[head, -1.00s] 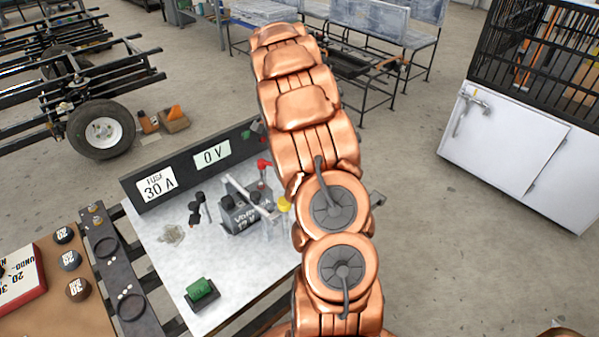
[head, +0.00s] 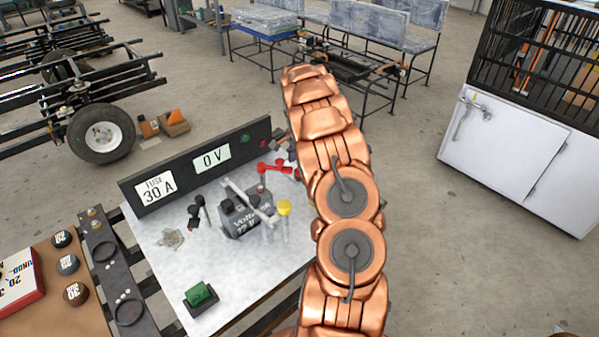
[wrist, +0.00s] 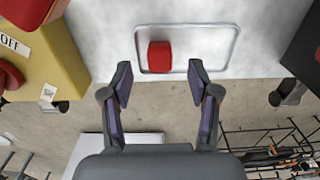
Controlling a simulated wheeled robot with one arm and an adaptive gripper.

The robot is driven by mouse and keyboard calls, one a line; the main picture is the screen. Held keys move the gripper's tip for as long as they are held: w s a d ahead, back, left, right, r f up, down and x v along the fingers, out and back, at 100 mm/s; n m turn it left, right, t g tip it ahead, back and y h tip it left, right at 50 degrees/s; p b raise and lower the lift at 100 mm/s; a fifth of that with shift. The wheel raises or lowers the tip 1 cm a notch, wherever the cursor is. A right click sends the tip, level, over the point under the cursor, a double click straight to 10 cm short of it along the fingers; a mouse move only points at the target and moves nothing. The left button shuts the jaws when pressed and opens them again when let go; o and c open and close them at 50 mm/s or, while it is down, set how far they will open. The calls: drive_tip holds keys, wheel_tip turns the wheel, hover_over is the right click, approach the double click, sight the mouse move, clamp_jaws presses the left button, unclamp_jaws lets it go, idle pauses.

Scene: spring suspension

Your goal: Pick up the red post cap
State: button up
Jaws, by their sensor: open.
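The red post cap (wrist: 159,57) shows in the wrist view as a small red block. It lies near the lower left corner of a shallow pale tray (wrist: 215,71) with a raised grey rim. My gripper (wrist: 159,76) is open, with one dark finger on each side of the cap's line and the cap a little beyond the fingertips. Nothing is between the fingers. I cannot tell the height of the fingertips above the tray. In the head view my arm hides the gripper, and I cannot make out the cap there.
In the wrist view, a yellow box (wrist: 62,70) with an OFF label stands left and a dark block (wrist: 304,48) right. The bench edge runs just below the tray. In the head view, a battery (head: 238,217), red clamp (head: 275,169) and black panel (head: 232,148) are left of my arm.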

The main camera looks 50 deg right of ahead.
sight(298, 170)
wheel_tip(298, 170, down, 4)
drive_tip(key=shift+r+p, duration=0.1)
drive_tip(key=shift+p, duration=0.2)
drive_tip(key=c, duration=0.9)
